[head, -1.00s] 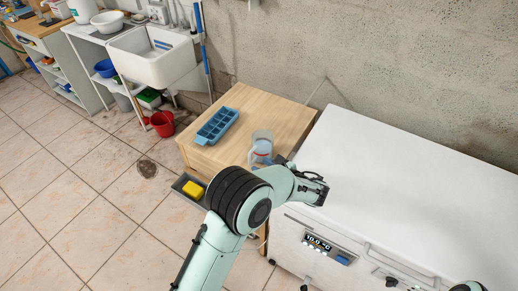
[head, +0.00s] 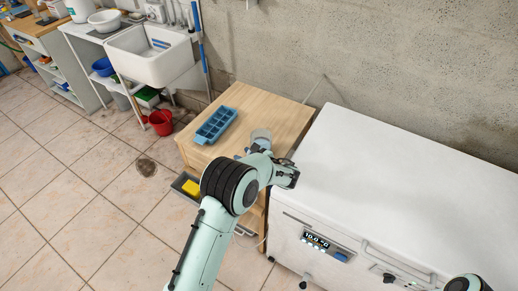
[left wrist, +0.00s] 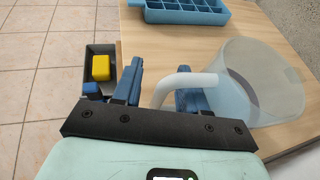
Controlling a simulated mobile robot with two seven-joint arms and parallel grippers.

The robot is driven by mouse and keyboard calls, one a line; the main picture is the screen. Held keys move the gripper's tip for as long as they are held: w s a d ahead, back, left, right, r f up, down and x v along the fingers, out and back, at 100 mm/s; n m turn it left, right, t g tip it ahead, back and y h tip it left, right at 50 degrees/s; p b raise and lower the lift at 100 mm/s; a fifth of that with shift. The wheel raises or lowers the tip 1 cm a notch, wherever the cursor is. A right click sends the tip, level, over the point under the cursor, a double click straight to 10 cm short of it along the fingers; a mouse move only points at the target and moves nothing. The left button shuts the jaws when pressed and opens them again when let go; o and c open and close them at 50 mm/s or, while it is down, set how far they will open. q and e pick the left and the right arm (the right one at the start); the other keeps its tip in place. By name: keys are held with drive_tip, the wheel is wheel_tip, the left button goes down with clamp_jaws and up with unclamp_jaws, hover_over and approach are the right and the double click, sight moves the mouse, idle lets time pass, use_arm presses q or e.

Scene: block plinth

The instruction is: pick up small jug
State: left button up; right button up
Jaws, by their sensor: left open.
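The small jug (head: 261,135) is translucent and stands on the wooden cabinet top, mostly hidden behind my left arm in the head view. In the left wrist view the jug (left wrist: 262,85) is at the right, with its pale curved handle (left wrist: 178,84) toward my gripper. My right gripper is out of view.
A blue ice-cube tray (head: 216,125) lies on the wooden cabinet (head: 255,103), left of the jug.

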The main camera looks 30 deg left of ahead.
use_arm(q)
clamp_jaws()
drive_tip(key=shift+r, duration=0.15)
